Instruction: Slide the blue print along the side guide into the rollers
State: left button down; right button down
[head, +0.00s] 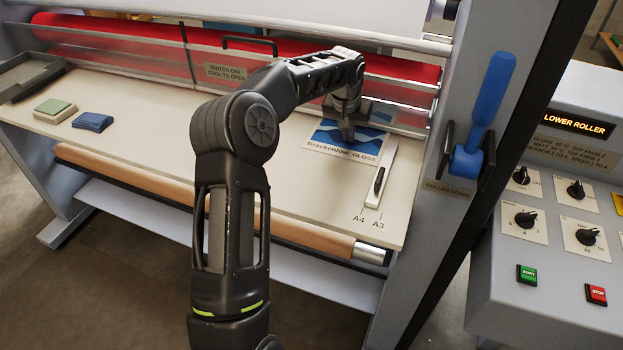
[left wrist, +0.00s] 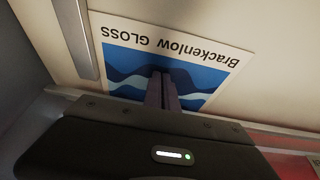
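The blue print (head: 326,143), marked "Brackenlow GLOSS", lies flat on the feed table (head: 220,150) before the rollers. It also shows in the left wrist view (left wrist: 122,66). The white side guide (head: 376,186) with its black lever is at the print's right; in the left wrist view the guide (left wrist: 74,38) runs close along the print's edge, touching or nearly so. My left gripper (head: 347,135) points down onto the print, its fingers (left wrist: 161,90) together, with nothing seen between them. The red rollers (head: 290,47) lie behind; my wrist hides part of the print's far edge. My right gripper is out of view.
Green (head: 55,107) and blue (head: 92,122) pads and a dark tray (head: 30,75) are at the table's left. A blue lever (head: 485,115), labelled "roller down", stands right. The control panel (head: 550,210) reads "LOWER ROLLER". The table's middle is clear.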

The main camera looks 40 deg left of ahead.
pick_arm(q)
jog(key=shift+w+f, duration=0.1)
jog(key=shift+w, duration=0.1)
dwell(0.4)
jog(key=shift+r+p, duration=0.9)
jog(key=shift+r, duration=0.2)
jog(key=shift+r+p, duration=0.5)
jog(key=shift+r, duration=2)
